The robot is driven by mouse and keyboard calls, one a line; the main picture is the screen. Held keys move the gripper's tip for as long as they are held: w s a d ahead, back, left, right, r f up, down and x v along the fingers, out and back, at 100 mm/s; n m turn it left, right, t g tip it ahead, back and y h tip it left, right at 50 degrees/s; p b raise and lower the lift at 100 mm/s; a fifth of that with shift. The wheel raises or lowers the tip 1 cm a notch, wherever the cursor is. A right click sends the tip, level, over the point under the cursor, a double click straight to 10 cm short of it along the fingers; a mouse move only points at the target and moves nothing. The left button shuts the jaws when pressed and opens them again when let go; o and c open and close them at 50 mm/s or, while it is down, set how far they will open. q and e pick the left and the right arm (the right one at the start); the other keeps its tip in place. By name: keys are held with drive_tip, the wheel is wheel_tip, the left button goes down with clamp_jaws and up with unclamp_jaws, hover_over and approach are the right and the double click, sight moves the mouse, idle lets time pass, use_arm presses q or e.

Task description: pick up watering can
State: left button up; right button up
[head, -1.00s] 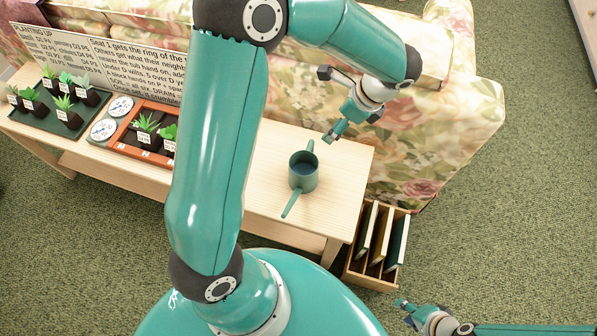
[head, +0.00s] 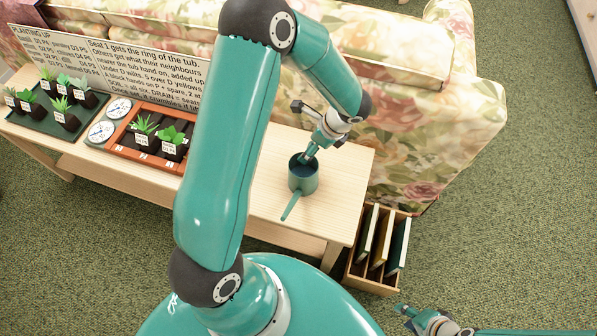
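The green watering can (head: 303,178) stands upright near the right end of the light wooden table, its spout pointing toward me. Dark blue shows inside its open top. My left gripper (head: 307,157) reaches down from the back right to the can's far rim, where it covers the part that sticks out on that side. Whether its fingers touch or hold the can is hidden. My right gripper (head: 402,310) is low at the bottom right over the carpet, away from the can. Its finger opening is too small to make out.
The wooden table (head: 262,205) also holds an orange planting tray (head: 118,147), a dark tray (head: 40,122) of potted plants, round dials (head: 101,131) and a text board (head: 110,65). A floral sofa (head: 440,125) stands behind. A wooden rack (head: 352,275) with upright boards sits at the table's right end.

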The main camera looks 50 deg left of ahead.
use_arm(q)
drive_tip(key=shift+x, duration=0.95)
drive_tip(key=shift+c, duration=0.2)
drive_tip(key=c, duration=1.6)
